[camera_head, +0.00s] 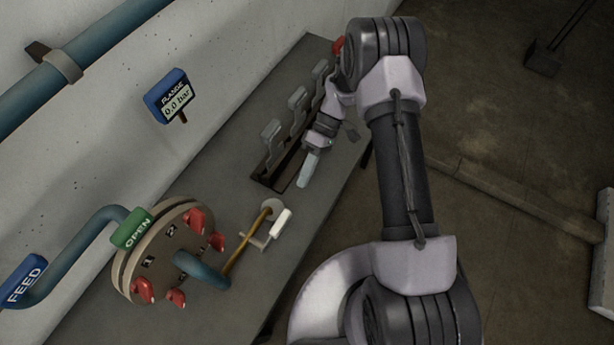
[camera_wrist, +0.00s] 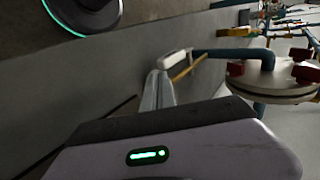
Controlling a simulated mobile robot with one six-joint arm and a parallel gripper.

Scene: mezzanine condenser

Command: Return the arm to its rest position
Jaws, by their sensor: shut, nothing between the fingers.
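My gripper (camera_head: 309,168) is shut and empty. In the head view it hangs over the grey bench, beside the dark slotted rack (camera_head: 268,170) that holds several grey upright pieces. My arm reaches from the lower right up and over to the bench, bent at the elbow. In the wrist view the shut fingers (camera_wrist: 158,90) point toward a white-ended handle (camera_wrist: 176,58) and the flange. I cannot tell whether the fingertips touch anything.
A round flange (camera_head: 150,262) with red clamps and a green OPEN tag stands on the bench (camera_head: 222,205). A brass rod (camera_head: 250,240) and white handle (camera_head: 281,223) sit beside it. A gauge reads 0.0 bar (camera_head: 170,96). Floor at right is mostly clear, with a low kerb (camera_head: 520,195).

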